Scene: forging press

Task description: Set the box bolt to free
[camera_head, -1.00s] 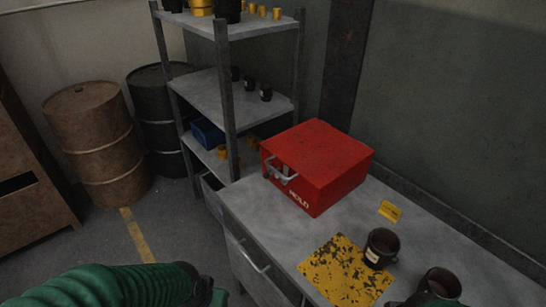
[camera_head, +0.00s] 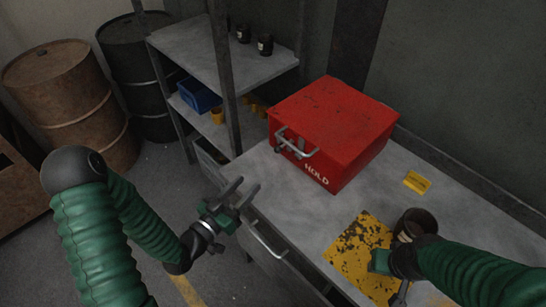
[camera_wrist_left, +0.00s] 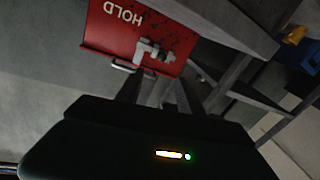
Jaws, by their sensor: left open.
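The red box (camera_head: 332,125) sits on the grey bench, with the word HOLD on its front at the lower right. A silver bolt (camera_head: 294,146) with a handle is mounted on that front, left of the word. In the left wrist view the box (camera_wrist_left: 105,30) is upside down, and the bolt (camera_wrist_left: 152,50) lies ahead of the fingers. No FREE mark is visible. My left gripper (camera_head: 246,184) is open and empty, in front of the bench and apart from the bolt. My right gripper (camera_head: 386,278) is over the yellow plate; its jaws are unclear.
The worn yellow plate (camera_head: 360,246), a dark cup (camera_head: 416,222) and a small yellow tag (camera_head: 417,182) are on the bench, right of the box. A drawer handle (camera_head: 266,240) projects from the bench front. A metal shelf (camera_head: 215,62) stands behind left, near barrels (camera_head: 62,100).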

